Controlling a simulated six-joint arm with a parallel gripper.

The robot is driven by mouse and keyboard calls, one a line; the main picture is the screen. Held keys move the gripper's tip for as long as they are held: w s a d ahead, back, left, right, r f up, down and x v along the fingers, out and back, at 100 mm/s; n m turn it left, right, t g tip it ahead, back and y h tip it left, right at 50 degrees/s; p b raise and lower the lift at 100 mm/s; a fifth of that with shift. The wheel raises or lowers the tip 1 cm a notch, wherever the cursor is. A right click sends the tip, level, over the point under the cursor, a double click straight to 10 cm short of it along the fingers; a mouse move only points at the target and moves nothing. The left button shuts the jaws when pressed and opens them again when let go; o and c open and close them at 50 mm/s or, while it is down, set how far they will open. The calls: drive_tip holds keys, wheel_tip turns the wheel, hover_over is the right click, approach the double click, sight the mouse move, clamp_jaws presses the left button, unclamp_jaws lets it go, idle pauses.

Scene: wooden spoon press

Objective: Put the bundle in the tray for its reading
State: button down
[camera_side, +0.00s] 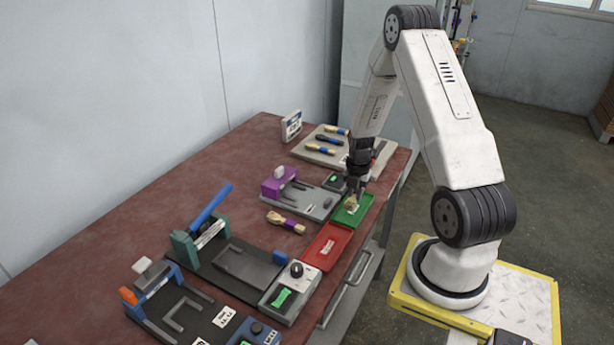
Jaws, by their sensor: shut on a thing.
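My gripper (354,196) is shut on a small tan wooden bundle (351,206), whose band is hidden. It holds the bundle low over the green tray (341,220); I cannot tell whether the bundle touches the tray floor. The red tray (316,257) lies just in front of the green one and looks empty apart from a label on its floor. A purple device (284,184) on a grey base stands left of the green tray. A small dark box with a green-lit face (336,181) sits at the base's right end.
A loose bundle with a purple band (286,222) lies on the table. Several banded bundles lie on a pale board (354,159) at the back. A green press with a raised blue lever (208,208) and an orange-ended fixture (130,297) fill the front. The left tabletop is clear.

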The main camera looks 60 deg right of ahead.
sight(354, 194)
drive_tip(key=shift+w+d+f, duration=0.2)
drive_tip(key=shift+f, duration=1.65)
drive_tip(key=shift+f, duration=0.1)
drive_tip(key=c, duration=0.6)
unclamp_jaws()
drive_tip(key=shift+r, duration=6.1)
drive_tip(key=shift+a, duration=0.15)
